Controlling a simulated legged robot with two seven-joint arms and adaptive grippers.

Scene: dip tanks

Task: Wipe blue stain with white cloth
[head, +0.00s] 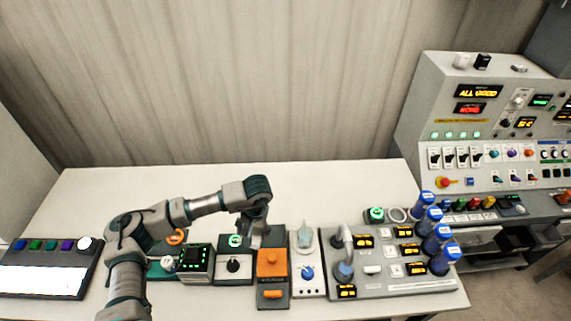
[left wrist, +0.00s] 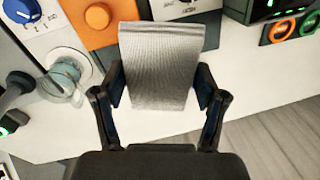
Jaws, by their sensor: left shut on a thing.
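The white cloth (left wrist: 160,58) shows in the left wrist view as a pale grey, ribbed flat piece. My left gripper (left wrist: 160,86) is shut on it, with one dark finger at each side edge. In the head view, my left arm reaches in from the lower left and bends down at the wrist, with the left gripper (head: 254,238) low over the panels beside the orange box. I cannot make out the cloth there. No blue stain can be made out in either view. My right gripper is not in view.
An orange box (head: 271,263), a blue-knob panel (head: 308,288) and a grey panel with displays (head: 385,288) line the table's front. Several blue-capped bottles (head: 437,240) stand right. A control console (head: 490,150) is beyond. The table's back (head: 330,180) is clear.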

